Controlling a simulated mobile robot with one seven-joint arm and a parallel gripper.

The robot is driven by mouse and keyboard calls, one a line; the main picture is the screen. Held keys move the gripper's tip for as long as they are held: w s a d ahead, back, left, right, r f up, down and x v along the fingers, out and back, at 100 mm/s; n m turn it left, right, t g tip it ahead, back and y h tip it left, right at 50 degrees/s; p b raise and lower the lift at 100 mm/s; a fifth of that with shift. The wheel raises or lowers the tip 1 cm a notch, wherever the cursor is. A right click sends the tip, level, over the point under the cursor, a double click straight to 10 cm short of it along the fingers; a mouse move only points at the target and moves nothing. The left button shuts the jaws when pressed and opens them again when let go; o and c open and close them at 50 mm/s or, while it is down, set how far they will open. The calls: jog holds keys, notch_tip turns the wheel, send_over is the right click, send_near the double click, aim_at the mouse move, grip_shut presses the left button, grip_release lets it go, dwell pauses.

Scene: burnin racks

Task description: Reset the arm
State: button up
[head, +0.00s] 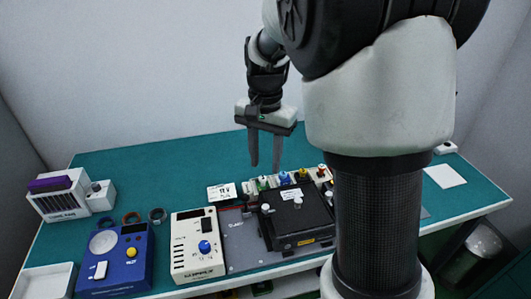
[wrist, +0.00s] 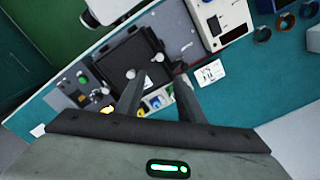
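My gripper (head: 265,150) hangs in the air above the back part of the green bench, fingers pointing down. Its two fingers stand apart with nothing between them. In the wrist view my gripper (wrist: 157,95) also shows its fingers spread, with the black box and the row of coloured knobs seen beyond them. My arm comes in from the upper right in the head view and covers part of the bench's right side.
The bench (head: 150,165) carries a black box (head: 297,218), a cream meter (head: 197,245), a blue tester (head: 115,260), a white rack (head: 57,193) and a white tray (head: 45,282). A white card (head: 221,193) lies near the knobs. The bench's back left is clear.

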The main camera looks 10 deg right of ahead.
jog(key=shift+r, duration=0.75)
